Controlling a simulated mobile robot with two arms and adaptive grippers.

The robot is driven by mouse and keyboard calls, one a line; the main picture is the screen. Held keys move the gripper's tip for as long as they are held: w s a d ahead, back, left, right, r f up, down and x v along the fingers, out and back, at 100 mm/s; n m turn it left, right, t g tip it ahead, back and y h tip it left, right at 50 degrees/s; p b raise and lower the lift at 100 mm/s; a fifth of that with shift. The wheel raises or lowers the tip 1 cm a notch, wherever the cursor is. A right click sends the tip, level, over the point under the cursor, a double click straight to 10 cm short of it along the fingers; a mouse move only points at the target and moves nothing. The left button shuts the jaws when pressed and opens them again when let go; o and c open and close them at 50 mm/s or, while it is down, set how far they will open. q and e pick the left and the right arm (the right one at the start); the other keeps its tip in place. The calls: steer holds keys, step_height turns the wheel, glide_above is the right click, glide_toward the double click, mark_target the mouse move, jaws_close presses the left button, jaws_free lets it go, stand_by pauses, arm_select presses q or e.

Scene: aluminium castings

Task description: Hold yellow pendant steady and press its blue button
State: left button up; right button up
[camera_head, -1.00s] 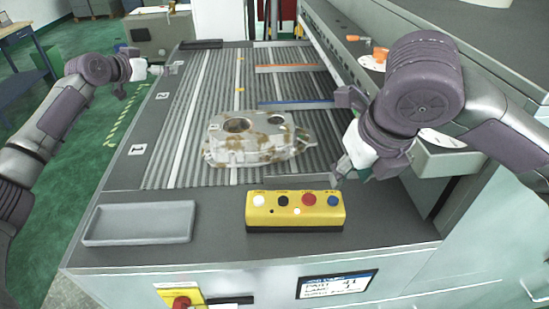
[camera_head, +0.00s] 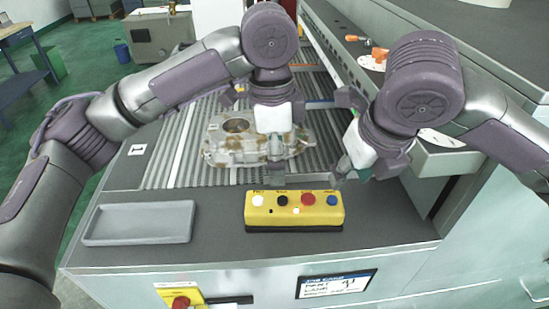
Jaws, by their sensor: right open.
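The yellow pendant (camera_head: 270,218) lies on the grey front ledge. Its top carries white, black, red and blue buttons. The blue button (camera_head: 332,200) is at its right end and is uncovered. My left gripper (camera_head: 276,175) points down just behind the pendant, in front of part of the casting; its fingers are too small and overlapped to tell whether they are open. My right gripper (camera_head: 346,177) is open behind the pendant's right end, near the blue button. Neither gripper visibly holds the pendant.
An aluminium casting (camera_head: 222,150) with brownish patches lies on the ribbed conveyor (camera_head: 190,130), partly hidden by my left arm. An empty grey tray (camera_head: 140,237) sits on the ledge at left. The ledge between tray and pendant is clear. A red knob (camera_head: 180,302) is on the front panel.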

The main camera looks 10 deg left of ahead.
mark_target(274, 201)
arm_select(q)
steer(key=shift+y, duration=0.3)
steer(key=f, duration=0.9)
steer(key=s+f, duration=0.1)
steer(key=f, duration=0.4)
steer(key=shift+a, duration=0.15)
arm_select(e)
steer(key=shift+a, duration=0.1)
arm_select(q)
steer(key=shift+r, duration=0.1)
steer(key=c, duration=1.6)
arm_select(e)
steer(key=shift+c, duration=0.2)
arm_select(q)
steer(key=shift+o, duration=0.2)
steer(key=shift+w, duration=0.1)
arm_select(e)
jaws_close()
